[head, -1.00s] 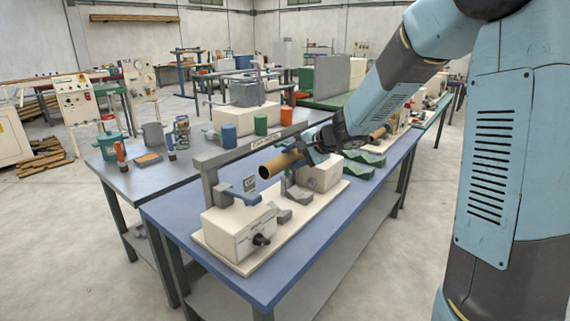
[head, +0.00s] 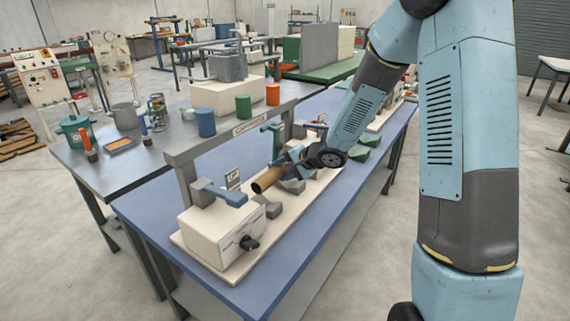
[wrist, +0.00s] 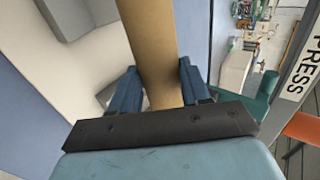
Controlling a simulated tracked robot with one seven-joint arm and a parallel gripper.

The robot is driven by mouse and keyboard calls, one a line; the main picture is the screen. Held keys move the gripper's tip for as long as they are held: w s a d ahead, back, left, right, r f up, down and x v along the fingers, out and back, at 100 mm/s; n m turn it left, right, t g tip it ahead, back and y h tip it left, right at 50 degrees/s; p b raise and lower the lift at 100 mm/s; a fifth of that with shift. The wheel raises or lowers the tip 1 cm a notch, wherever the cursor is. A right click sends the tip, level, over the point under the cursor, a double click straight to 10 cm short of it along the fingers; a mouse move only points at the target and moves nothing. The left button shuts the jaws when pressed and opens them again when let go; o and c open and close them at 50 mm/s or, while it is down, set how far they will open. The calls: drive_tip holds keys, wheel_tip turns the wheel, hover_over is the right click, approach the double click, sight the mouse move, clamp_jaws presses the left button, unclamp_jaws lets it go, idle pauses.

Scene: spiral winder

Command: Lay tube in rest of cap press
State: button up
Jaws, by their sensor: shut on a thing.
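The brown cardboard tube (head: 267,180) is in my gripper (head: 286,167). In the wrist view the tube (wrist: 150,40) runs between the two blue fingers of my gripper (wrist: 155,88), which are shut on it. The cap press (head: 218,232) stands on a pale base plate on the blue table. It has a white box with a black knob at the near end, and a grey overhead beam. The grey rest blocks (head: 270,207) stand along the base plate. The tube is above and close to them; I cannot tell whether it touches. The far rest is partly hidden by my gripper.
The blue table (head: 290,262) has free room along its front side. Green pieces (head: 362,158) lie farther along it. The grey beam (head: 215,143) spans behind the tube. Behind it, a grey table holds blue (head: 205,122), green and orange cylinders.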

drive_tip(key=shift+f, duration=3.4)
drive_tip(key=o, duration=1.1)
drive_tip(key=v, duration=1.3)
drive_tip(key=shift+s+d+r, duration=0.15)
drive_tip(key=shift+s+d, duration=0.1)
drive_tip(key=shift+r, duration=3.5)
